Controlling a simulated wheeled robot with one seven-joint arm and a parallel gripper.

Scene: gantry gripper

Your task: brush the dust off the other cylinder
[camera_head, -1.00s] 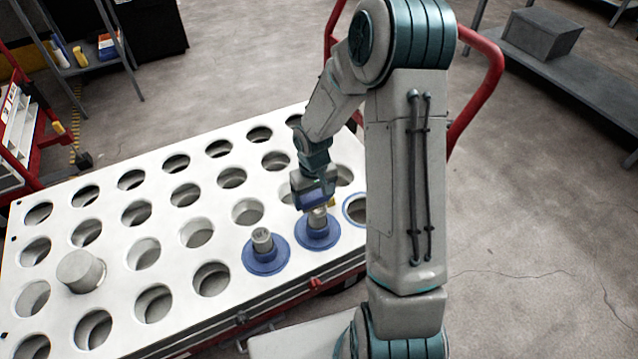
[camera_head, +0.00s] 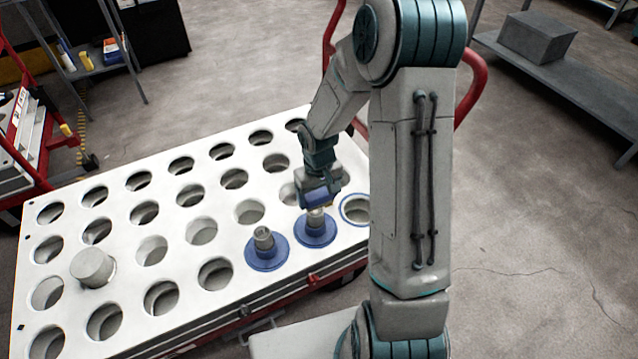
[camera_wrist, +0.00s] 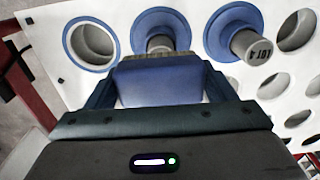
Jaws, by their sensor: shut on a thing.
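My gripper (camera_head: 320,190) is shut on a brush (camera_wrist: 158,82) with a blue block and tan bristles along its far edge. The bristles are just above a grey cylinder (camera_head: 315,217) with a wide blue flange, and the brush partly hides it in the wrist view; contact is unclear. To its left stands a second flanged grey cylinder (camera_head: 263,238), apart from the brush. I cannot make out dust on either cylinder.
Both stand in a white table plate (camera_head: 165,221) with rows of round holes. A blue-rimmed hole (camera_head: 357,210) to the right is empty. A plain grey cylinder (camera_head: 93,267) stands at the left. A shelf with a grey box (camera_head: 538,38) is back right.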

